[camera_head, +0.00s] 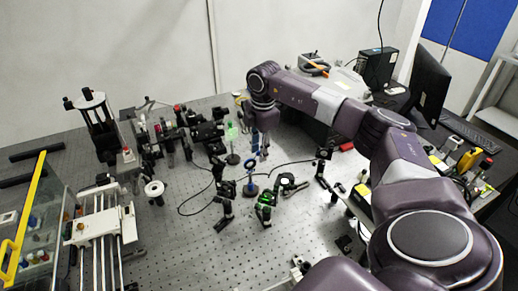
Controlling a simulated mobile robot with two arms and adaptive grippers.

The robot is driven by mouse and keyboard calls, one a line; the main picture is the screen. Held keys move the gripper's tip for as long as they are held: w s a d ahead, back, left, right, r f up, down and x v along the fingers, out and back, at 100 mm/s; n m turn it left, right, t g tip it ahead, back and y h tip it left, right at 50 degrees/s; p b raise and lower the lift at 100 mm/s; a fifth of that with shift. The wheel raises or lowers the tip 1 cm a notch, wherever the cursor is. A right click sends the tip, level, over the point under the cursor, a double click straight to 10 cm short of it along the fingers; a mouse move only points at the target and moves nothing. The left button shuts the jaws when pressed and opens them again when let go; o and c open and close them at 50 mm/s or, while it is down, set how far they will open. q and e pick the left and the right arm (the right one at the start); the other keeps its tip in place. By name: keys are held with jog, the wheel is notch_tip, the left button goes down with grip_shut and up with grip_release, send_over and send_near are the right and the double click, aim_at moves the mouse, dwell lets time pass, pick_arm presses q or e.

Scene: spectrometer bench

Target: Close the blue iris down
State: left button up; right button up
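The blue iris (251,164) is a small blue ring upright on a thin post with a round blue base (250,190), near the middle of the bench in the head view. My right arm comes in from the right, and my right gripper (261,151) points down just above and behind the iris. Its fingers look small and close to the ring; I cannot tell whether they touch its lever or how wide they are apart. The iris lever and opening are too small to make out. My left gripper is not in view.
A green plate on a post (232,132) stands just left of my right gripper. Black optic mounts (224,207) and a green-marked mount (265,208) stand close in front of the iris. Dark cables lie on the bench.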

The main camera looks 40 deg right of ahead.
grip_shut()
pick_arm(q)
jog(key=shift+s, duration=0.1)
